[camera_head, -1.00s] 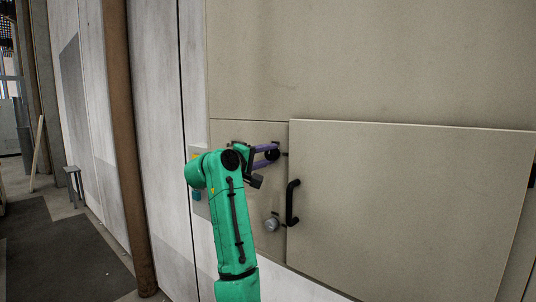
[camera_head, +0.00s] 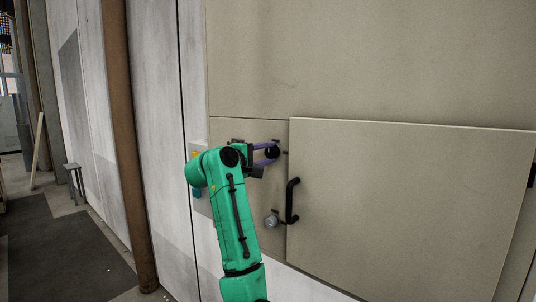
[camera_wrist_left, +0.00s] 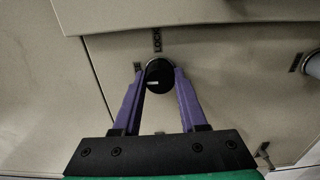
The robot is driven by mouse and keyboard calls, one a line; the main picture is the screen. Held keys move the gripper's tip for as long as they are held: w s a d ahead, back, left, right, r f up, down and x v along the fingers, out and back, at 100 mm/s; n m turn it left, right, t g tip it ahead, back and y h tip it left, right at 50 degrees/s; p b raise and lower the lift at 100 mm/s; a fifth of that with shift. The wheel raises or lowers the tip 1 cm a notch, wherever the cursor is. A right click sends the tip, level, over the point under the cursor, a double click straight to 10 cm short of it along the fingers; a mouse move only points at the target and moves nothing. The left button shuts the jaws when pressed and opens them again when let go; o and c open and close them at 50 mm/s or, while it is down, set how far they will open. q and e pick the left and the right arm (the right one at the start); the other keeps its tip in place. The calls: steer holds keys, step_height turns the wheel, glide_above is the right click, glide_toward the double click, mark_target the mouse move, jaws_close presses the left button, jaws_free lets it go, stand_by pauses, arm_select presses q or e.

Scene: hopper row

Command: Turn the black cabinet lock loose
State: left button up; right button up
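The black cabinet lock (camera_head: 272,152) is a round knob on the beige cabinet front, left of the raised door panel. In the left wrist view the lock (camera_wrist_left: 159,76) shows a short white mark on its face, pointing left in the picture. A label reading LOCK (camera_wrist_left: 157,40) is beside it. My left gripper (camera_head: 269,152) has its purple fingers on either side of the lock. In the left wrist view both fingertips (camera_wrist_left: 159,78) appear to touch its sides. My right gripper is in neither view.
The large beige door panel (camera_head: 410,200) stands out to the right, with a black handle (camera_head: 292,201) on its left edge. A grey round knob (camera_head: 272,221) is below the lock. A brown post (camera_head: 126,150) and open floor are at the left.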

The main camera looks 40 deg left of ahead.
arm_select(q)
steer(key=o, duration=0.4)
steer(key=s+b, duration=0.2)
steer(key=s, duration=0.1)
steer(key=s+b, duration=0.1)
steer(key=s, duration=0.1)
steer(key=shift+s+f, duration=0.2)
steer(key=shift+f, duration=0.15)
steer(key=b, duration=0.4)
glide_toward(268, 155)
steer(key=s, duration=0.5)
steer(key=shift+r, duration=0.35)
